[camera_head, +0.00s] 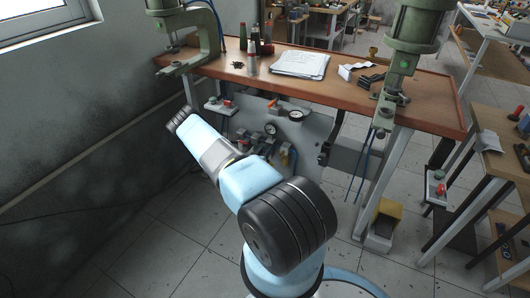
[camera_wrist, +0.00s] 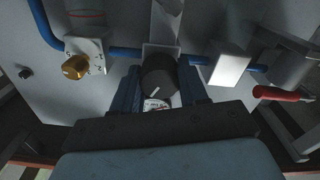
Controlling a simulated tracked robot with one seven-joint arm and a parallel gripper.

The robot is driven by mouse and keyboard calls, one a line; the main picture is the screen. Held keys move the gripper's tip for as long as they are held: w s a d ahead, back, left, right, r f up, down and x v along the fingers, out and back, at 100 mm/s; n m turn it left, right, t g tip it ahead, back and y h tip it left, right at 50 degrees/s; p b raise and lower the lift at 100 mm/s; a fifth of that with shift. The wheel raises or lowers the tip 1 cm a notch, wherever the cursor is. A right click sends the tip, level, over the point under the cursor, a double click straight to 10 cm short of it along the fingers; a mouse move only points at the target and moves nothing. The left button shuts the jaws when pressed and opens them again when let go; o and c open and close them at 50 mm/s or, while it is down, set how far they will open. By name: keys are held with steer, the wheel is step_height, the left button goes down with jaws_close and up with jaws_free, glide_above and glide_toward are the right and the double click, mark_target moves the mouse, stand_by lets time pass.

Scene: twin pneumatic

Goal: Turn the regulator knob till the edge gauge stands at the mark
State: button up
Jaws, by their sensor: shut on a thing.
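My gripper (camera_wrist: 160,86) is shut on a black round knob (camera_wrist: 158,74) with a white pointer line, with a blue finger on each side of it. A small white gauge face (camera_wrist: 157,104) shows just below the knob, partly cut off by my gripper body; I cannot read it.
A brass knob (camera_wrist: 75,66) on a white plate lies left of my gripper. A white block (camera_wrist: 231,63) and a red lever (camera_wrist: 280,94) lie to the right. A second gauge (camera_head: 271,127) is on the panel. Green presses (camera_head: 407,60) stand on the bench (camera_head: 330,92).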

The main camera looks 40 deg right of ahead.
steer(key=m, duration=0.6)
steer(key=shift+s+d+m, duration=0.1)
steer(key=shift+d+m, duration=0.05)
steer(key=shift+m, duration=0.15)
steer(key=m, duration=0.5)
steer(key=shift+s+m, duration=0.1)
steer(key=shift+m, duration=0.2)
steer(key=shift+s, duration=0.1)
steer(key=o, duration=1.1)
steer(key=shift+c, duration=0.2)
steer(key=v, duration=1.3)
steer(key=shift+a, duration=0.45)
steer(key=shift+f, duration=0.1)
